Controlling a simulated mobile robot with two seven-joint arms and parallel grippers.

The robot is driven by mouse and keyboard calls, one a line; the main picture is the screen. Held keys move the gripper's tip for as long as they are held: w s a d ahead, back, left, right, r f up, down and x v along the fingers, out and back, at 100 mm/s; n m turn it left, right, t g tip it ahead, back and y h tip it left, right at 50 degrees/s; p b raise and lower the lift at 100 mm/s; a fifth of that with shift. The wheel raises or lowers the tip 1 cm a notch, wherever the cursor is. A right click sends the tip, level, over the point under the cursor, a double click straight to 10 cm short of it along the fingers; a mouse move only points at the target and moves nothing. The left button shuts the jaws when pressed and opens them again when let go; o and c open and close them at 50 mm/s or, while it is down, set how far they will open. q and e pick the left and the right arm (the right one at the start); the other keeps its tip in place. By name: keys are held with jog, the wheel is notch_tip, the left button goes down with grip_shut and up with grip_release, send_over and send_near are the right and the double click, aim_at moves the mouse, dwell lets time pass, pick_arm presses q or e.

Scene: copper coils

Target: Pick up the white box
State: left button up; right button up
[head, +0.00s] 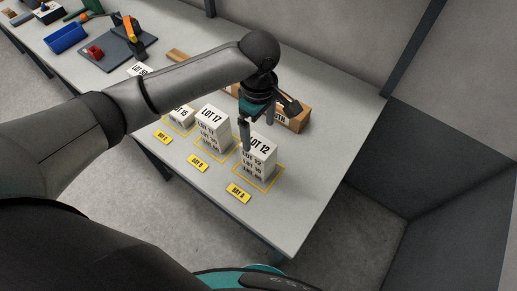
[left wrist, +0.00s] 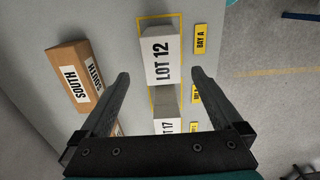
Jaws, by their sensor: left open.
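A white box marked LOT 12 (head: 262,145) tops a stack of white boxes in the yellow outline by the BAY A tag, at the table's right front. It also shows in the left wrist view (left wrist: 161,55), between and beyond the fingertips. A white LOT 17 stack (head: 214,120) stands by BAY B, and a lower white LOT 15 box (head: 181,118) by BAY C. My left gripper (head: 258,132) is open, pointing down near the top of the LOT 12 stack, with nothing between its fingers; contact cannot be told. My right gripper is not in view.
A brown SOUTH box (head: 294,118) lies behind the LOT 12 stack, partly hidden by my gripper. A blue bin (head: 67,38) and a dark board with a red item (head: 95,52) lie at the far left. The table's right end (head: 325,165) is clear.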

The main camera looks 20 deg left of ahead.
aim_at(258, 145)
pick_arm(q)
jog(key=shift+s+f+b, duration=0.2)
jog(key=shift+f+b, duration=0.2)
jog(key=shift+f, duration=3.1)
jog(key=shift+c, duration=0.2)
jog(key=c, duration=1.5)
jog(key=shift+r, duration=0.1)
